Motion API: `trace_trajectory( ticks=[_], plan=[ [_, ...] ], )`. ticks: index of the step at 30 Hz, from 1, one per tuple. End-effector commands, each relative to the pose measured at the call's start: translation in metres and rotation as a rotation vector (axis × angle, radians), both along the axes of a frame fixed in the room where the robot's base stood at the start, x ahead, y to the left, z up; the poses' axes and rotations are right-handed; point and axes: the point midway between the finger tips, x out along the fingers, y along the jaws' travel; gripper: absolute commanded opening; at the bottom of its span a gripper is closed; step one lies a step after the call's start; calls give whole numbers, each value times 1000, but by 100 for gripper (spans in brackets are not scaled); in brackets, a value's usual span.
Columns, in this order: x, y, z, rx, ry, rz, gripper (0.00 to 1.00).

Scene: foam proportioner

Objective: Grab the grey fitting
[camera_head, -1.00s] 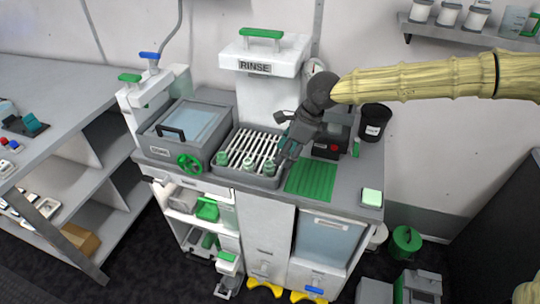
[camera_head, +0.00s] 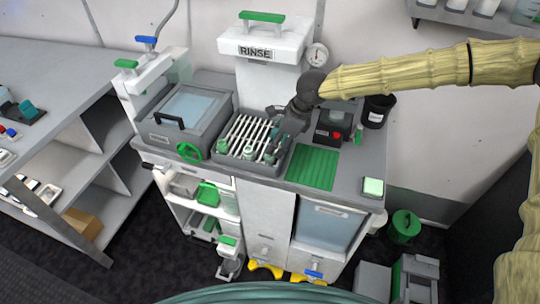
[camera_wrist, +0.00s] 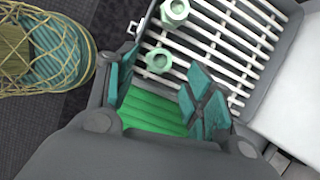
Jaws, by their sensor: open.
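Several small pale grey-green fittings stand along the front of a slatted rack tray (camera_head: 238,136): a left one (camera_head: 222,148), a middle one (camera_head: 248,152) and a right one (camera_head: 269,157). Their colours look alike, so I cannot tell which is the grey one. My gripper (camera_head: 274,146) is open, at the right side of the tray close to the right fitting. In the wrist view, the teal fingers of my gripper (camera_wrist: 160,88) are apart, with one hex-topped fitting (camera_wrist: 158,60) just beyond the gap between them. Another fitting (camera_wrist: 175,10) is farther up. Nothing is held.
A green ribbed mat (camera_head: 314,167) lies right of the tray. A lidded basin (camera_head: 185,120) with a green handwheel stands left. The white RINSE unit (camera_head: 270,55) rises behind. A black device with a red button (camera_head: 336,134) and a dark cup (camera_head: 377,110) stand at the back right.

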Motion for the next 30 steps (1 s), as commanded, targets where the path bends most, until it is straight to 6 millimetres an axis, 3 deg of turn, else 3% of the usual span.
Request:
trace_trajectory(
  ticks=[9,17,23,30],
  plan=[
    [1,17,-33,-2,2,4,52],
    [2,19,-38,0,-1,2,52],
    [2,18,-38,-1,0,2,18],
    [2,18,-38,-1,0,2,15]
  ],
)
